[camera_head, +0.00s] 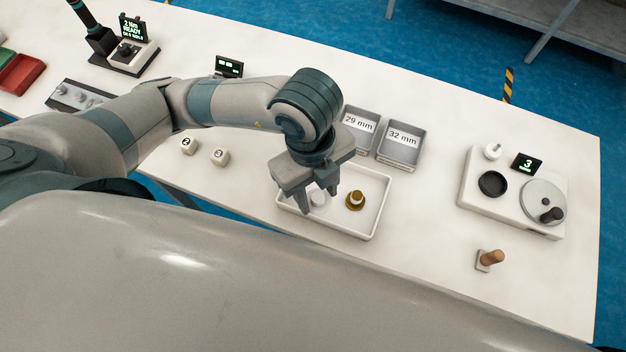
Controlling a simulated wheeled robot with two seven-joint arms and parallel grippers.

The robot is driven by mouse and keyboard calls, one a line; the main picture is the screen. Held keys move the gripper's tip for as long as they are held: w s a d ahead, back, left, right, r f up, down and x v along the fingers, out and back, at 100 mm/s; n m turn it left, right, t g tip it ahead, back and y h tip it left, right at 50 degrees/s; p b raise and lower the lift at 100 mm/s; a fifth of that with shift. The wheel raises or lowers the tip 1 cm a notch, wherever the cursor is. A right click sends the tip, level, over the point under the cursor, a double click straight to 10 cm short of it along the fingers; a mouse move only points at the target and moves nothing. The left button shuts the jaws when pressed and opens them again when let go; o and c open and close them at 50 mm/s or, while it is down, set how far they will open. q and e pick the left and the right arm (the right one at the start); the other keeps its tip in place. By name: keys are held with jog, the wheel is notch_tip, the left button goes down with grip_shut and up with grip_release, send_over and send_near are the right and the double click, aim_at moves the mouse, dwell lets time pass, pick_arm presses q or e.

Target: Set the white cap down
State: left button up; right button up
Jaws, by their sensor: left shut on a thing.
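My left gripper (318,200) points down over the left part of a shallow white tray (376,218). It is shut on the white cap (318,199), which shows as a small pale round shape between the fingers. The fingers partly hide the cap, and I cannot tell whether it touches the tray floor. A brass-coloured round piece (355,201) with a pale top stands in the tray just right of the gripper. My right gripper is not in view.
Two grey bins marked 29 mm (359,124) and 32 mm (401,143) stand behind the tray. Table between tray and device is clear.

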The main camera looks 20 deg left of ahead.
pick_arm(q)
jog(key=w+a+f, duration=0.1)
jog(key=w, duration=0.1)
jog(key=w+a+f+b, duration=0.1)
jog(key=w, duration=0.1)
jog(key=w+a+f+b, duration=0.1)
jog(key=shift+w+f, duration=0.35)
jog(key=shift+w, duration=0.05)
jog(key=shift+w+a+f, duration=0.15)
jog(key=shift+w+f, duration=0.1)
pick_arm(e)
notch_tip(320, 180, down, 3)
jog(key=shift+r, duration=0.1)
pick_arm(q)
jog(key=shift+f, duration=0.1)
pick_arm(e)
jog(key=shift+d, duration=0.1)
pick_arm(q)
jog(key=shift+f+p, duration=0.3)
jog(key=shift+f, duration=0.05)
notch_tip(320, 180, down, 3)
jog(key=shift+r+p, duration=0.1)
jog(key=shift+p, duration=0.35)
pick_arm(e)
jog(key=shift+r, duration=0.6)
pick_arm(q)
jog(key=shift+f, duration=0.3)
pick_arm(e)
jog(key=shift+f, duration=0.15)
